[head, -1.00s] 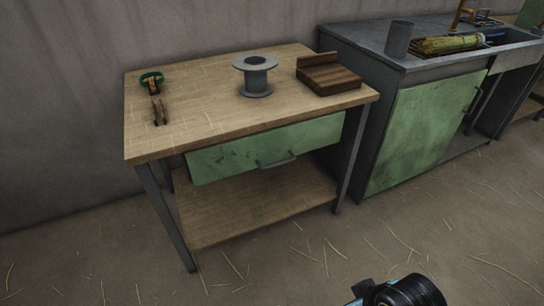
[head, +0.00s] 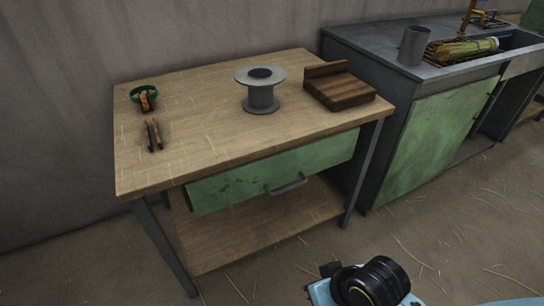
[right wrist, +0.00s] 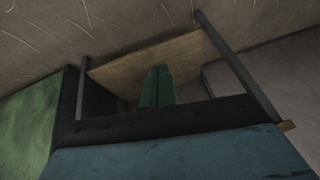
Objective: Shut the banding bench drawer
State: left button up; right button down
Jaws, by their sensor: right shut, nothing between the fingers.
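The banding bench (head: 190,150) stands left of centre in the head view. Its green drawer (head: 240,177) sits under the front edge of the wooden top, with a grey bar handle (head: 287,184). The drawer front shows below the top; I cannot tell exactly how far out it is. My right gripper (right wrist: 158,72) shows in the right wrist view, its green fingers shut and empty, pointing towards the bench's lower shelf (right wrist: 150,62). The drawer is not clearly seen in that view. My left gripper is not in view.
On the bench top are a grey spool (head: 261,90), a wooden block (head: 340,90), a green ring-like item (head: 144,97) and a dark tool (head: 154,135). A cabinet with a green door (head: 430,140) stands to the right. The straw-strewn floor in front is mostly clear.

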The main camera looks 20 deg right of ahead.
jog(key=w+a+r+m+t+y+p, duration=0.1)
jog(key=w+a+r+m+t+y, duration=0.1)
jog(key=w+a+m+t+y, duration=0.45)
jog(key=m+t+h+p, duration=0.3)
jog(key=m+t+h, duration=0.4)
jog(key=m, duration=2.2)
send_near(273, 160)
jog(key=w, duration=0.3)
jog(key=w+b, duration=0.1)
jog(key=w, duration=0.2)
jog(key=shift+a+r, duration=0.1)
jog(key=shift+a, duration=0.1)
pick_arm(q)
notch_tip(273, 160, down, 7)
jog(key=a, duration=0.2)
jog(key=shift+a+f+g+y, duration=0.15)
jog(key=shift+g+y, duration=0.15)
pick_arm(e)
jog(key=shift+w, duration=0.45)
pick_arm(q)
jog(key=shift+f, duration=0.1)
pick_arm(e)
jog(key=shift+w, duration=0.1)
